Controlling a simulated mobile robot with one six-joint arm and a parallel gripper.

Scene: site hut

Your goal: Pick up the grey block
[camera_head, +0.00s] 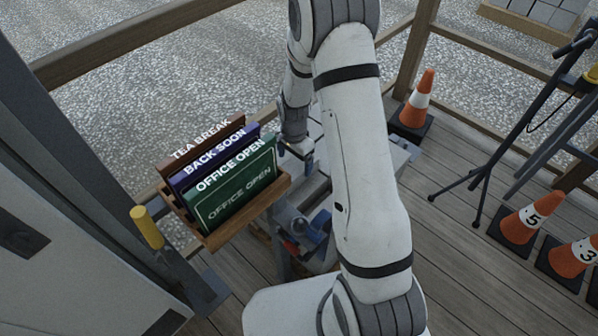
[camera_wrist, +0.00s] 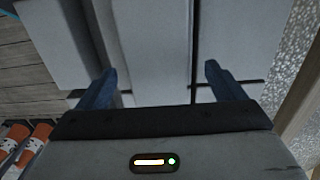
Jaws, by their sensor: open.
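In the wrist view, several grey blocks lie side by side. One grey block (camera_wrist: 152,40) fills the space between the fingers of my gripper (camera_wrist: 160,68). The fingers are open, one on each side of it, and I cannot tell whether they touch it. Another grey block (camera_wrist: 58,42) lies to the left and one more (camera_wrist: 238,38) to the right, with narrow dark gaps between. In the head view, my arm hides much of the grey surface (camera_head: 400,158) below the gripper, and the fingertips are hard to make out.
A wooden sign rack (camera_head: 245,211) with several signs stands left of my arm. Traffic cones (camera_head: 416,103) stand on the plank floor at the right, near a dark stand (camera_head: 483,175). Wooden railings (camera_head: 120,42) border the deck. Bare planks (camera_head: 450,260) show at lower right.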

